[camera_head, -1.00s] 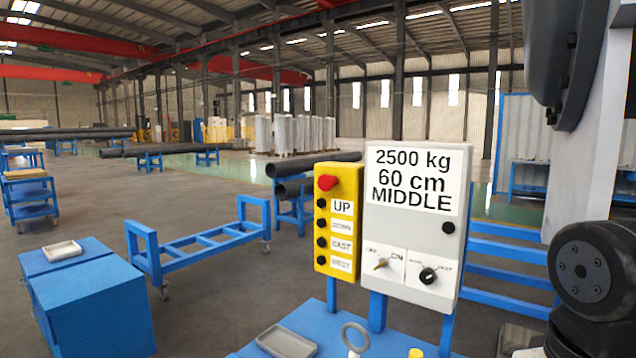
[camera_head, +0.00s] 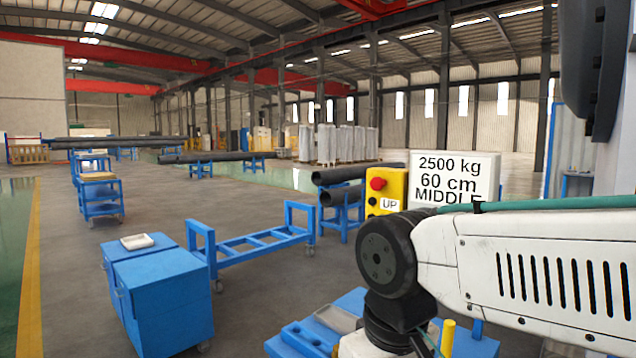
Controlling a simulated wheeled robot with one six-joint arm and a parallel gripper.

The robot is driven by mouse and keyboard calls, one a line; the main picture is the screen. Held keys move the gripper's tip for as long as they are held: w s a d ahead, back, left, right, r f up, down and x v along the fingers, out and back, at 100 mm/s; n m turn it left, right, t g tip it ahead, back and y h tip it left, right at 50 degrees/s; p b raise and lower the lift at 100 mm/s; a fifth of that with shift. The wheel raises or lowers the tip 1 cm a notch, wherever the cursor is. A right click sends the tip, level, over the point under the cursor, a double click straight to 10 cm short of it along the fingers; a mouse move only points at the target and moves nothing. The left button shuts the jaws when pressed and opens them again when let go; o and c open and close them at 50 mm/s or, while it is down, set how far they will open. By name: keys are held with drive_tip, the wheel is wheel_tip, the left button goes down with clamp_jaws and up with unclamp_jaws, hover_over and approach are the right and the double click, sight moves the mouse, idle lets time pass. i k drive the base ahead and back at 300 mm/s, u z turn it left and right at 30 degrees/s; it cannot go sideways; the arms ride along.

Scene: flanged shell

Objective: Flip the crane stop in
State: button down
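The red crane stop button (camera_head: 377,183) sits at the top of the yellow control box (camera_head: 396,185). The white "UP" label (camera_head: 389,203) shows beneath it. A pale panel (camera_head: 486,172) reading "2500 kg 60 cm MIDDLE" stands to the right of the yellow box. My white arm link and black joint cross in front of both, hiding the lower buttons and the panel's switches. My gripper is out of the picture, so I cannot tell how far it is from the stop.
A blue bench top (camera_head: 287,345) with a grey tray (camera_head: 338,319) and a yellow post (camera_head: 447,338) lies below the panel. A blue cabinet (camera_head: 160,297) and a blue wheeled frame (camera_head: 255,243) stand to the left. Open floor lies beyond at far left.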

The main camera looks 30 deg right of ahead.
sight(376, 184)
drive_tip(key=u, duration=0.1)
drive_tip(key=k, duration=0.2)
drive_tip(key=z, duration=0.85)
drive_tip(key=i, duration=0.5)
drive_tip(key=u, duration=0.05)
